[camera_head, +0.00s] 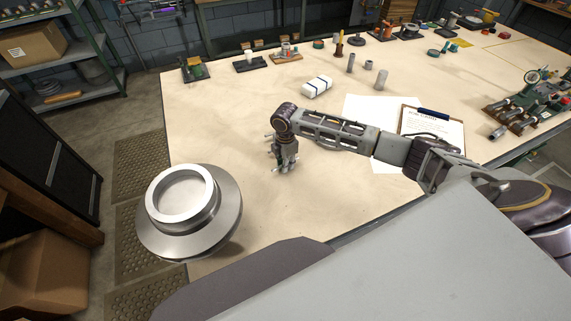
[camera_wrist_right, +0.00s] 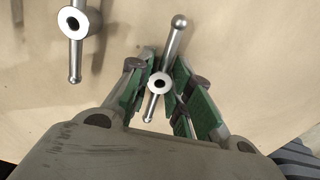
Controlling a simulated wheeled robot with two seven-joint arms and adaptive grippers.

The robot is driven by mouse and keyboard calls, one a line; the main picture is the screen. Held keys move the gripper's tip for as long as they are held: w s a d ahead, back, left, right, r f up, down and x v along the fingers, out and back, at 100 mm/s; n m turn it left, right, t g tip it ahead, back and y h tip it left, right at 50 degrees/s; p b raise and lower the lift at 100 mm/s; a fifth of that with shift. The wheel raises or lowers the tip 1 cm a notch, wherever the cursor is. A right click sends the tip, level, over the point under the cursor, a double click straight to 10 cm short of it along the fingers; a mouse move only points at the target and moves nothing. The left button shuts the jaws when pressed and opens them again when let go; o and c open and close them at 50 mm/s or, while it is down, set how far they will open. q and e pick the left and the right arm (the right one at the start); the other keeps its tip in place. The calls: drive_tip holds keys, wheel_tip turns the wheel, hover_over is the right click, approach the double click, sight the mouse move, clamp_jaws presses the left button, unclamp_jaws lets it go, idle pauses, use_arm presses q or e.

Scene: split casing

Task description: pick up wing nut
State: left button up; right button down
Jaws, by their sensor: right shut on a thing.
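In the right wrist view, a silver wing nut (camera_wrist_right: 151,84) with a round hub and two ball-ended arms sits between the green pads of my right gripper (camera_wrist_right: 160,75), which is shut on it. A second, similar wing nut (camera_wrist_right: 75,50) lies apart at the upper left of that view. In the head view, my right gripper (camera_head: 284,168) points down at the left part of the table, and the held nut is too small to make out. My left gripper is not in view.
A white block with dark bands (camera_head: 317,87), metal cylinders (camera_head: 381,79) and a clipboard (camera_head: 432,128) lie beyond. A large silver flanged body (camera_head: 225,222) fills the lower left; its support is unclear.

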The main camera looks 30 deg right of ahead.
wheel_tip(320, 180, up, 10)
idle(0.6)
drive_tip(key=shift+m, duration=0.3)
idle(0.4)
